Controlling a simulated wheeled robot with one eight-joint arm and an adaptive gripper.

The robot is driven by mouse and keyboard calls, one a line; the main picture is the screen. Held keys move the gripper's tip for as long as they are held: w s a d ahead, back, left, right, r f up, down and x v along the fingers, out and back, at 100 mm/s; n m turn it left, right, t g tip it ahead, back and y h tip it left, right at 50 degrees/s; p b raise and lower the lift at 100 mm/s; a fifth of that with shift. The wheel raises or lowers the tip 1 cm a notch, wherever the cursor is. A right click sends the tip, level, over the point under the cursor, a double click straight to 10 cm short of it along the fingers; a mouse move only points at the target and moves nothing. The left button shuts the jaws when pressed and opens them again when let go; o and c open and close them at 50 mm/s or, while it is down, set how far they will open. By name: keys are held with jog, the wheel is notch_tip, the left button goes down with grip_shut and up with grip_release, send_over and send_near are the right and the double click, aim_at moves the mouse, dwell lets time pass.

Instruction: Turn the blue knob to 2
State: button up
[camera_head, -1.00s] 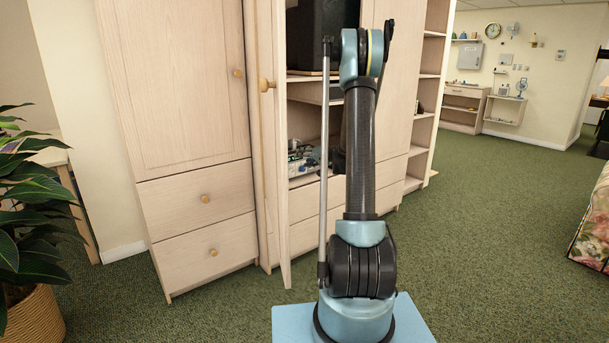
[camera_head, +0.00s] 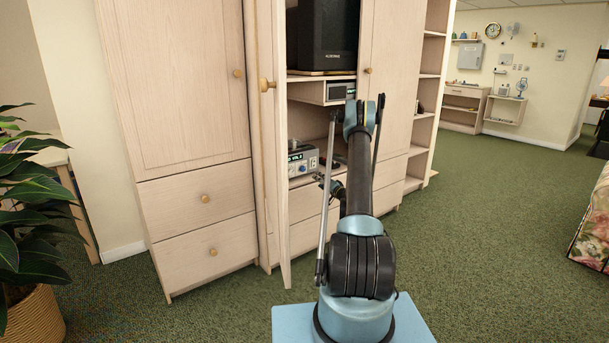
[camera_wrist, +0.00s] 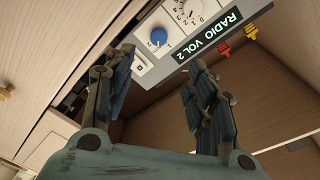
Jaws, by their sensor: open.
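The blue knob (camera_wrist: 158,37) is on the front panel of a pale grey radio unit (camera_wrist: 150,78) in the wrist view. A lit display (camera_wrist: 209,42) beside it reads "RADIO VOL 2". A white numbered dial (camera_wrist: 192,12) sits at the top edge, partly cut off. My gripper (camera_wrist: 160,62) is open and empty. Its two fingers point toward the panel, with the knob beyond and between their tips, seemingly not touched. In the head view the radio (camera_head: 304,160) stands on a cabinet shelf, and my gripper (camera_head: 328,183) is small in front of it.
The open cabinet door (camera_head: 275,130) stands just left of the radio. A television (camera_head: 322,36) and a shelf box (camera_head: 335,92) are above. Red (camera_wrist: 223,48) and yellow (camera_wrist: 250,33) parts stick out beside the display. Green carpet (camera_head: 490,220) is clear at right.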

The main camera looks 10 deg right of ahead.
aim_at(304, 169)
jog(key=x, duration=1.7)
jog(key=shift+w+d+f, duration=0.1)
jog(key=shift+w+d, duration=0.05)
jog(key=shift+w, duration=0.1)
jog(key=c, duration=1.1)
